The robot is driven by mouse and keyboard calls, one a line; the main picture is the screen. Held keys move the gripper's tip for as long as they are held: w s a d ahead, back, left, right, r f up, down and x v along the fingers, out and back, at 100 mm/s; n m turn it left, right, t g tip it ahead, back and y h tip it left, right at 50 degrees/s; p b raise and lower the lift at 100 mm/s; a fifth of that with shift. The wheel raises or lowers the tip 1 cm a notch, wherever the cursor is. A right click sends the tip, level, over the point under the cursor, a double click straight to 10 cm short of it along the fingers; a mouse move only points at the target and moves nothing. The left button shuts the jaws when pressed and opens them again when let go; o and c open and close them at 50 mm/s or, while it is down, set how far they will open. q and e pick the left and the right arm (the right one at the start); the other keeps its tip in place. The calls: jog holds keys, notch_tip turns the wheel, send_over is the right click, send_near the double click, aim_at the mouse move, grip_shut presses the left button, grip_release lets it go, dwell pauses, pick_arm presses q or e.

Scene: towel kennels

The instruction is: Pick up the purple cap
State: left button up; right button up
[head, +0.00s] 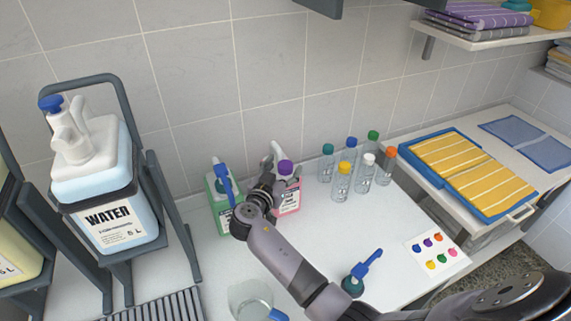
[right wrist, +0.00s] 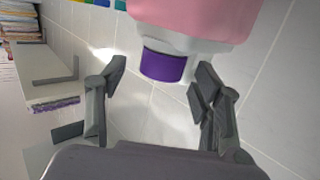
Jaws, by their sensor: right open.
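The purple cap (head: 285,167) is on the front of the white top of a pink bottle (head: 291,196), which stands on the white table near the wall. In the right wrist view the purple cap (right wrist: 164,66) sticks out of the white collar below the pink body (right wrist: 185,18). My right gripper (head: 270,166) is beside the bottle's top, partly covering it in the head view. In the wrist view its two fingers (right wrist: 159,80) are open, one on either side of the cap, with visible gaps. My left gripper is out of view.
A green bottle (head: 214,208) with a blue trigger part stands close left of my right gripper. Several clear bottles with coloured caps, one a white-capped bottle (head: 364,174), stand to the right. A colour card (head: 436,250) lies front right.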

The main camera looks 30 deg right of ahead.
jog(key=c, duration=0.8)
